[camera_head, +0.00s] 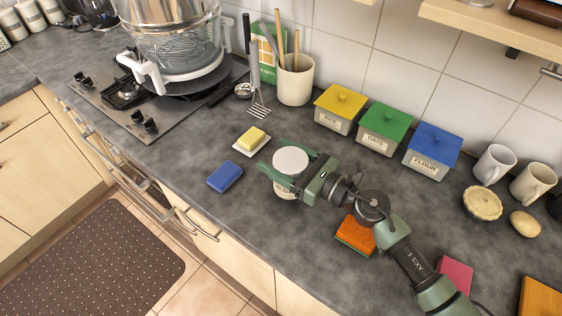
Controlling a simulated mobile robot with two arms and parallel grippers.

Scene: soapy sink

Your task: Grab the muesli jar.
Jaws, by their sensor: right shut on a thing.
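The muesli jar (290,162) stands on the dark grey counter near its front edge. It has a round white lid and a cream label partly covered by the gripper. My right gripper (284,172) is shut on the jar, one finger on the far side and one on the near side. My right arm reaches in from the lower right. I cannot tell whether the jar's base touches the counter. My left gripper is not in view.
A blue sponge (225,177) and a yellow block on a white dish (252,140) lie left of the jar. An orange sponge (356,234) lies by my arm. Lidded boxes, including the flour box (428,168), line the wall. A utensil crock (295,84) stands behind.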

